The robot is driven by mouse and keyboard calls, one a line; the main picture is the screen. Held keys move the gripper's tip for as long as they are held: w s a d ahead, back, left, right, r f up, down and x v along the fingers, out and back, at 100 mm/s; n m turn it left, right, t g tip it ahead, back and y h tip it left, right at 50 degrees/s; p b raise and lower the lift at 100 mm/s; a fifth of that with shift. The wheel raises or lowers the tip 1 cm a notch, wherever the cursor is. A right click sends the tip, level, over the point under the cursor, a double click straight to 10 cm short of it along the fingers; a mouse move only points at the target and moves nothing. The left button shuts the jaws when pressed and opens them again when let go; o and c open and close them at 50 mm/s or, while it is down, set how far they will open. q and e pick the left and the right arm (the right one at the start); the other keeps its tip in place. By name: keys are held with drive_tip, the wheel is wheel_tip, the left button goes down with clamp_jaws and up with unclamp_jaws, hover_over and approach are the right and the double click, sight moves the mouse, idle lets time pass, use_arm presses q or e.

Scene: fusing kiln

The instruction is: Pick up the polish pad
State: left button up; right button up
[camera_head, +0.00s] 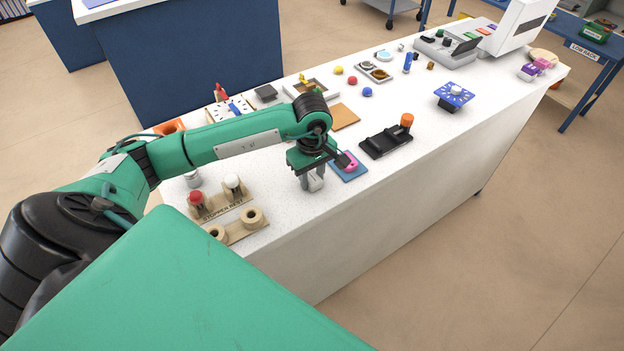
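My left gripper (313,183) points down close above the white worktop near its front edge. Its grey fingertips show, but the gap between them is too small to judge. A pink rounded piece (349,160) lies on a blue square mat (350,174) just right of the gripper, partly hidden by it. Other flat pieces are a tan square (344,117) behind the mat and a small dark grey square (265,93) farther back. No label shows which one is the polish pad. My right gripper is not in view.
A wooden stopper rest (232,216) with red-topped and white-topped stoppers stands left of the gripper. A black holder (384,143) with an orange knob stands to the right. A blue dial (454,95) and several small coloured pieces lie farther along the white worktop (295,223).

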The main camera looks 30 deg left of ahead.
sight(312, 176)
use_arm(q)
drive_tip(key=c, duration=0.3)
drive_tip(key=shift+r, duration=0.15)
wheel_tip(312, 176, up, 20)
drive_tip(key=b, duration=0.2)
drive_tip(key=shift+b, duration=0.3)
